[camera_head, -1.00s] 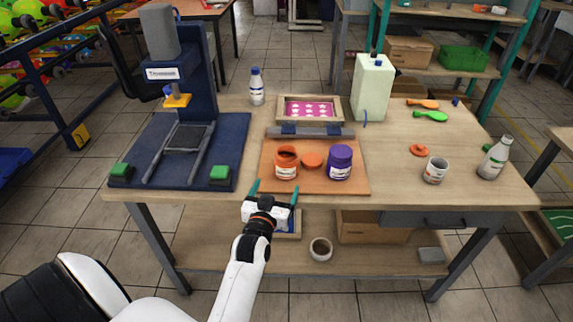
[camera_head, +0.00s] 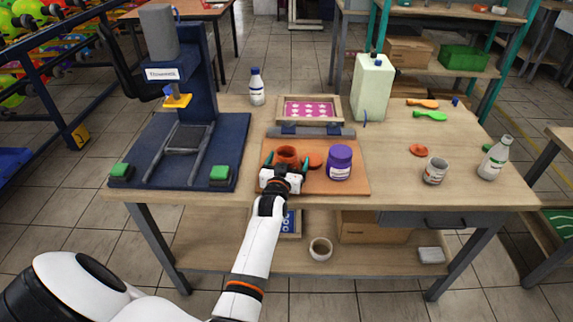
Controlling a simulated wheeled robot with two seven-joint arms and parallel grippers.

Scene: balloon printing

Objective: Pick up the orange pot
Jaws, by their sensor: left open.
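The orange pot (camera_head: 287,155) stands upright and open-topped on the orange-brown board near the front of the table. My left gripper (camera_head: 287,163) reaches in from the front, open, with a teal finger on each side of the pot. The gripper body hides the pot's lower part, and I cannot tell whether the fingers touch it. The orange lid (camera_head: 316,160) lies just right of the pot. My right gripper does not show.
A purple pot (camera_head: 339,162) stands close on the right, on the board (camera_head: 356,184). A blue press (camera_head: 150,182) fills the table's left side. A framed pink screen (camera_head: 309,109) lies behind. A grey cup (camera_head: 435,171) and a bottle (camera_head: 495,158) stand at the right.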

